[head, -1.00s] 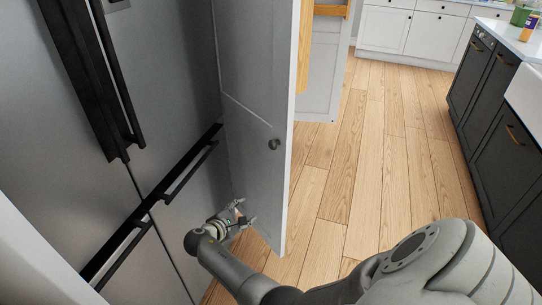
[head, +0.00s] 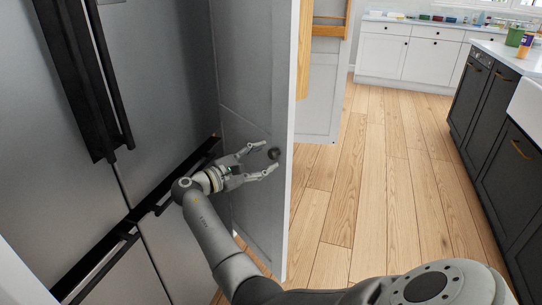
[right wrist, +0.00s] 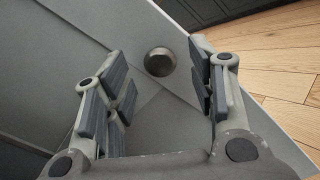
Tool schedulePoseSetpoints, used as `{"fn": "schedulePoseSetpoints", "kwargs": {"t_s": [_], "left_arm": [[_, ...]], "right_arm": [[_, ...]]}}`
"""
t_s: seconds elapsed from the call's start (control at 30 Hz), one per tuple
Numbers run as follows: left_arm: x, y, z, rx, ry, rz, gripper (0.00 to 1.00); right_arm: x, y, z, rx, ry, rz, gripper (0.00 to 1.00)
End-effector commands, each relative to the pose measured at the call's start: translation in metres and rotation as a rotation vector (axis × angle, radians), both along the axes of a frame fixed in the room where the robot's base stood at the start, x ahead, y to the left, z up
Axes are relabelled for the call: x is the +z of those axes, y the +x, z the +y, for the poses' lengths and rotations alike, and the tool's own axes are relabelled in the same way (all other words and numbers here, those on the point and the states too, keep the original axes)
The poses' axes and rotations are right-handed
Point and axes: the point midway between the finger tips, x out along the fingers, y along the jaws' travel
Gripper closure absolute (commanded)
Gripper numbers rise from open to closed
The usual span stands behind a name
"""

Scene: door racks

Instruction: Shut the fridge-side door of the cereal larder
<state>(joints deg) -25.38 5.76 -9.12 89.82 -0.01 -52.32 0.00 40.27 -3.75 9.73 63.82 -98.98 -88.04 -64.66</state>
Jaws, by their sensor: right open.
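The grey fridge-side larder door (head: 262,85) stands open, edge toward me, beside the steel fridge. Its round dark knob (head: 273,154) is near the free edge. My right gripper (head: 269,157) is open at the knob, its fingers pointing at it from the fridge side. In the right wrist view the knob (right wrist: 159,62) shows between the two spread fingers (right wrist: 158,75), nearer the right one, with no visible contact. My left gripper is out of view.
The fridge (head: 165,80) with black bar handles (head: 75,75) is close on the left. Another grey door (head: 320,95) with wooden racks (head: 327,30) stands behind. Dark cabinets (head: 490,130) are at right. The wooden floor (head: 380,180) between is clear.

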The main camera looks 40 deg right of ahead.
Motion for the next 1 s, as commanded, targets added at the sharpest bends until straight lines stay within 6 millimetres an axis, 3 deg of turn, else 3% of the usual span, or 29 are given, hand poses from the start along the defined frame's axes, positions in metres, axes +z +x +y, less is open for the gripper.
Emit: {"fn": "schedulePoseSetpoints", "kwargs": {"t_s": [0.23,0.6,1.0], "left_arm": [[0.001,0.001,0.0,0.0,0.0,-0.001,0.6],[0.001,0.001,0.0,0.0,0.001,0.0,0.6],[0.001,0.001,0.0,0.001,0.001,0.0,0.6]], "right_arm": [[0.0,-0.003,-0.03,0.0,0.0,0.0,0.49],[-0.001,-0.003,-0.035,0.002,0.001,0.001,0.5],[-0.001,-0.003,-0.035,0.001,0.002,0.001,1.0]]}}
